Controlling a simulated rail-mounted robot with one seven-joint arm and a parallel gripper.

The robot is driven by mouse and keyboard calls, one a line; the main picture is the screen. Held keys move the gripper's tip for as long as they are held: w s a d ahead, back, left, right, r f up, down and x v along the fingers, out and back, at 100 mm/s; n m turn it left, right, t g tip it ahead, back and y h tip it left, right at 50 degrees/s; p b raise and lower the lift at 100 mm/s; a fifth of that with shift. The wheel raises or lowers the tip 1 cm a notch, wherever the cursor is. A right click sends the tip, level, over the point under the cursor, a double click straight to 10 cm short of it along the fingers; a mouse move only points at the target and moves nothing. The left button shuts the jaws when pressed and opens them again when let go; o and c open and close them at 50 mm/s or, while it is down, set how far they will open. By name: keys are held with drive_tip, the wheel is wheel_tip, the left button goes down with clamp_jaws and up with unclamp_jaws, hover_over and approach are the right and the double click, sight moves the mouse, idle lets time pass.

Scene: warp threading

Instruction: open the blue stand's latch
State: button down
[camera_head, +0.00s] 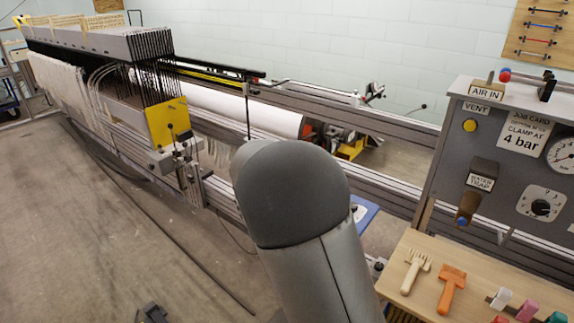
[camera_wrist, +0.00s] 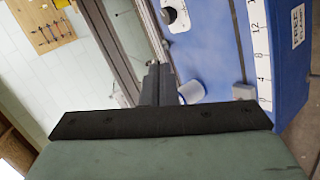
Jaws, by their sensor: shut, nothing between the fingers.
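The blue stand (camera_wrist: 220,50) fills the right of the wrist view, tilted in the picture, with a white number scale (camera_wrist: 259,45) along it. In the head view only a small blue patch (camera_head: 366,214) shows beside my arm, which hides the rest. My gripper (camera_wrist: 158,72) is shut and empty, its dark fingertips beside the stand's left edge. A pale rounded cylinder (camera_wrist: 192,92) is just right of the fingertips; I cannot tell whether they touch. A dark knob on a white plate (camera_wrist: 172,15) is farther up. Which part is the latch is not clear. The head view hides my gripper.
A grey rail (camera_wrist: 130,30) runs close left of the fingertips. In the head view, a long loom frame (camera_head: 400,125) lies behind my arm. A grey control panel (camera_head: 500,150) and a wooden tool table (camera_head: 420,300) stand at the right.

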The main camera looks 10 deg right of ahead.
drive_tip(key=w+a+n+t+b, duration=0.1)
drive_tip(key=w+a+n+t, duration=0.3)
drive_tip(key=w+a, duration=0.6)
drive_tip(key=a+t, duration=0.2)
drive_tip(key=shift+w+r+t+h, duration=0.2)
drive_tip(key=shift+w+t+h, duration=0.1)
drive_tip(key=s+d+p+x, duration=0.2)
drive_tip(key=x, duration=1.1)
drive_tip(key=shift+f+p, duration=0.25)
drive_tip(key=shift+p, duration=0.15)
drive_tip(key=shift+f+b, duration=0.1)
drive_tip(key=shift+b, duration=0.25)
